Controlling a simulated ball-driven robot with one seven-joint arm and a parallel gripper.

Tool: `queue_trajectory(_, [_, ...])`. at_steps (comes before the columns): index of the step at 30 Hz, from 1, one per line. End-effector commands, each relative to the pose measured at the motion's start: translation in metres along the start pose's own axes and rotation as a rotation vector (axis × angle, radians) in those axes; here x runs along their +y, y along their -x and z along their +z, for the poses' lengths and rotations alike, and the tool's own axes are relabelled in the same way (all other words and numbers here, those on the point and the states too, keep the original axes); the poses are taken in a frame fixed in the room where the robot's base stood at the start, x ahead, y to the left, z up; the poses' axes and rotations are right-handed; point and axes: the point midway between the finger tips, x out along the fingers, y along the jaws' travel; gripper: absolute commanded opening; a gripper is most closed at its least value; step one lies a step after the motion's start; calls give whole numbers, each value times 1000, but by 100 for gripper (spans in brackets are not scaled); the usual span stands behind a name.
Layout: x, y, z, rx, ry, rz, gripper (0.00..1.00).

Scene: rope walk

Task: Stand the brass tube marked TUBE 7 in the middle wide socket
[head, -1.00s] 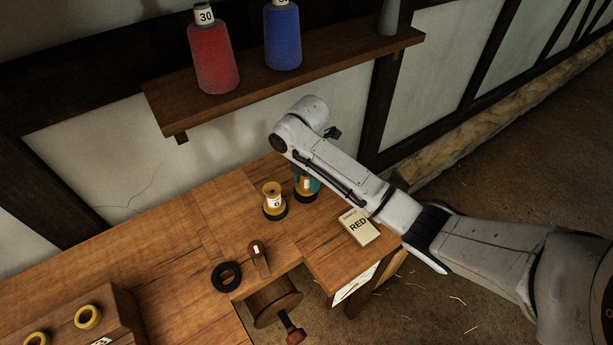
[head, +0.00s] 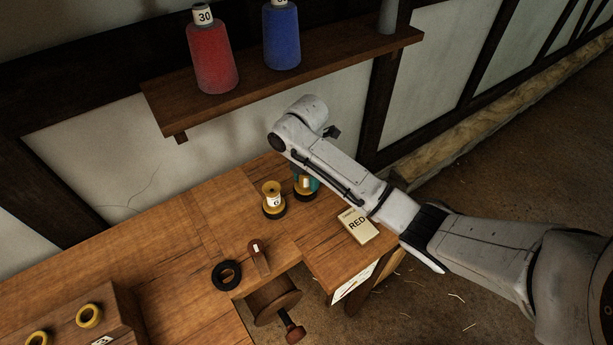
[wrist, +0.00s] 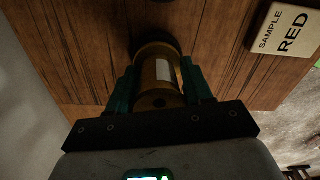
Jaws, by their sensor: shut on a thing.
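My gripper (wrist: 160,88) is shut on a brass tube (wrist: 157,80) that stands on the wooden bench, its dark foot at the bench top. A pale label shows on the tube, but I cannot read a number on it. In the head view my gripper (head: 308,182) reaches down over this tube (head: 304,193) and my arm hides part of it. A second brass tube (head: 272,199), with a label that seems to read 6, stands just left of it. A wooden block (head: 117,303) with brass-rimmed sockets (head: 89,315) is at the lower left, cut off by the frame.
A RED sample card (head: 358,226) lies right of the held tube, near the bench edge. A black ring (head: 226,275) and a wooden piece with a pale mark (head: 259,258) lie in front. A shelf (head: 290,78) with red and blue spools hangs above. The left bench top is clear.

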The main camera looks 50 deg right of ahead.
Motion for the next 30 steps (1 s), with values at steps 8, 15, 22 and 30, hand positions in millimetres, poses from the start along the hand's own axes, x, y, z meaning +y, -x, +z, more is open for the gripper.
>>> queue_trajectory(8, [0,-2,0,-1,0,0,0])
queue_trajectory(15, [0,-6,0,-1,0,0,0])
queue_trajectory(22, [0,-7,0,-1,0,0,61])
queue_trajectory(30, [0,-4,0,0,0,-1,61])
